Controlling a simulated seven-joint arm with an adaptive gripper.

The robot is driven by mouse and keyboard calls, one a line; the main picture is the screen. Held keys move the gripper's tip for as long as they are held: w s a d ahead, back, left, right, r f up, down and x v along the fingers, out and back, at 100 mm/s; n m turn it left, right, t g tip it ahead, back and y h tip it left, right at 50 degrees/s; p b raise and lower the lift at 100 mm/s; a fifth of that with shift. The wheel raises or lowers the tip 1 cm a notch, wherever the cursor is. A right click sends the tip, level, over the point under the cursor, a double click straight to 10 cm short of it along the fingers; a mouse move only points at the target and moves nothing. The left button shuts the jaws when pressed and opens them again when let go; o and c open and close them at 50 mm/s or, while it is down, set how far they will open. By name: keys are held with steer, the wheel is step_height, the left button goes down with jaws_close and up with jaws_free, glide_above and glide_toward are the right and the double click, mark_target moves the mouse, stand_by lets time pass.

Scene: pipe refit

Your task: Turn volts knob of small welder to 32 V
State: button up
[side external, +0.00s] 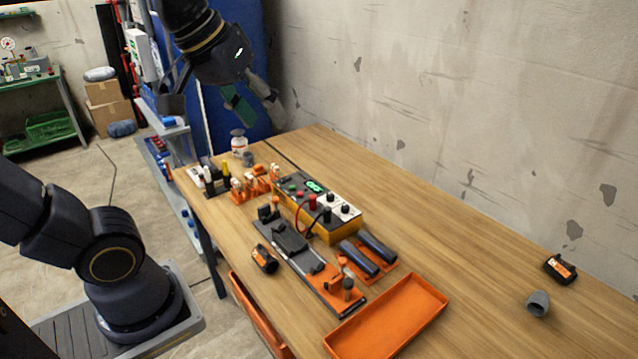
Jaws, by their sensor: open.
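The small welder (338,232) is a yellow-orange box with a dark and white top panel, near the middle of the wooden table. Its panel has a lit green display (313,185), green and red parts, and several black knobs, one of them the knob at the right (345,209). I cannot tell which knob is the volts knob, and the display digits and scale marks are too small to read. My gripper (257,112) is open and empty. It hangs high above the table's far end, up and left of the welder, and touches nothing.
An orange tray (388,318), two dark cylinders (367,252) and a clamp rail (312,270) lie in front of the welder. Orange fittings (250,184) and a white jar (239,143) stand at the far left. The table's right side is mostly clear up to the wall.

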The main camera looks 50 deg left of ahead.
steer(key=w+a+r+n, duration=0.2)
steer(key=w+r+n, duration=0.15)
steer(key=w, duration=0.45)
steer(key=n+g, duration=0.6)
steer(key=n, duration=0.1)
glide_above(330, 194)
step_height(330, 194, down, 25)
step_height(330, 194, down, 16)
steer(key=shift+f, duration=0.2)
jaws_close()
